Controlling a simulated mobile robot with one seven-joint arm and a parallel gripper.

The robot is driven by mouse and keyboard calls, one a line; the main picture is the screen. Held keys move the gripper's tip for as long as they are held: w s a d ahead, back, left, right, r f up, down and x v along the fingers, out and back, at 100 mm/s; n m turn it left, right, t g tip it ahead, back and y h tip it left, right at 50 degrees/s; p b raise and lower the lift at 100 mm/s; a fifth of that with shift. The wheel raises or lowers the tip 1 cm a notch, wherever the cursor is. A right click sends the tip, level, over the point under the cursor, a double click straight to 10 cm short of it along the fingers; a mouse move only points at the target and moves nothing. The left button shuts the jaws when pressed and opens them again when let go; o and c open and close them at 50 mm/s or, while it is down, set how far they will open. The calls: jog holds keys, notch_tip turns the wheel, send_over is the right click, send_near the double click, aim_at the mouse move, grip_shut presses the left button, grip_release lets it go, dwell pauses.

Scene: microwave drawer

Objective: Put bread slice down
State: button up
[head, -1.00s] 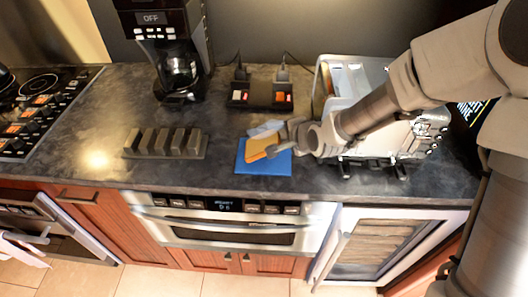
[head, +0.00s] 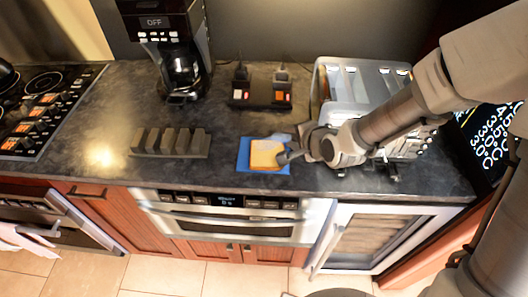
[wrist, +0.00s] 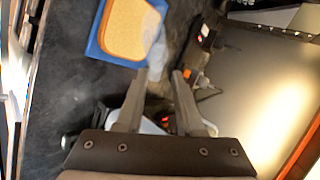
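The bread slice (head: 266,154) lies flat on a blue square mat or board (head: 243,163) on the dark counter. It also shows in the wrist view (wrist: 130,27), on the blue board (wrist: 98,42). My gripper (head: 290,150) is just right of the bread in the head view. In the wrist view my gripper (wrist: 158,78) has its two fingers apart with nothing between them, and the bread lies beyond the left fingertip, clear of it.
A metal toaster (head: 345,88) stands right of the board, under my arm. A dark slotted rack (head: 170,143) sits to the left, a coffee maker (head: 178,50) and a small dark block with switches (head: 260,95) behind. The counter's front edge is close.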

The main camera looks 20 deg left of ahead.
notch_tip(320, 180, up, 8)
jog(key=s+d+p, duration=0.1)
jog(key=p, duration=0.6)
jog(key=shift+s+d+p, duration=0.3)
jog(key=shift+p, duration=0.1)
jog(key=shift+f, duration=0.1)
